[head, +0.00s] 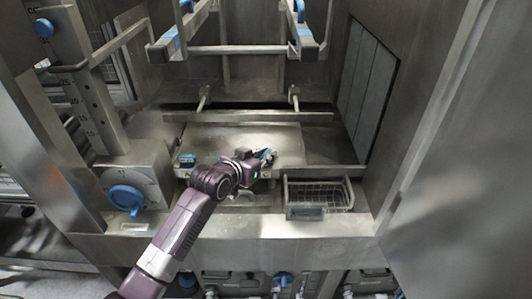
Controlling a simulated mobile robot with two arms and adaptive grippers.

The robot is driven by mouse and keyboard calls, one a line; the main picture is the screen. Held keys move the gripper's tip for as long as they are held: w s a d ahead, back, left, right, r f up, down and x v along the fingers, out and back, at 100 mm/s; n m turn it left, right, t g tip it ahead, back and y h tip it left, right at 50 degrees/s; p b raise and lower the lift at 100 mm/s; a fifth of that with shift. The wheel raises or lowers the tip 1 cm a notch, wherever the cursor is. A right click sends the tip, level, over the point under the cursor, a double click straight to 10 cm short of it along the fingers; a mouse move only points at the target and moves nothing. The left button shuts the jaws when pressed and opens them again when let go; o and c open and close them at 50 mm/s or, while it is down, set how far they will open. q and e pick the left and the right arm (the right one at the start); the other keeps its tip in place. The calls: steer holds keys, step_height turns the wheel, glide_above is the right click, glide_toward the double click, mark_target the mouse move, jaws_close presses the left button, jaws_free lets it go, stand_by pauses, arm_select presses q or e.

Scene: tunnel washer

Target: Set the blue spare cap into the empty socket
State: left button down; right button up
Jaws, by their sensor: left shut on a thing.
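My left gripper (263,160) is over the front edge of the flat metal plate inside the washer, near the middle of the view. It is shut on a small blue piece (266,153), which looks like the blue spare cap; the fingers hide much of it. Another blue piece (186,159) sits on the front rail to the left of the gripper. I cannot make out the empty socket; my left arm and gripper cover part of the rail. My right gripper is not in view.
A wire basket (318,194) sits right of the gripper. A blue knob (125,198) is on the metal box at left. A frame with blue parts (240,49) hangs above. The metal plate (225,137) behind the gripper is mostly bare. Steel walls close both sides.

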arm_select(q)
steer(key=shift+f, duration=0.35)
steer(key=shift+f, duration=0.2)
stand_by(0.9)
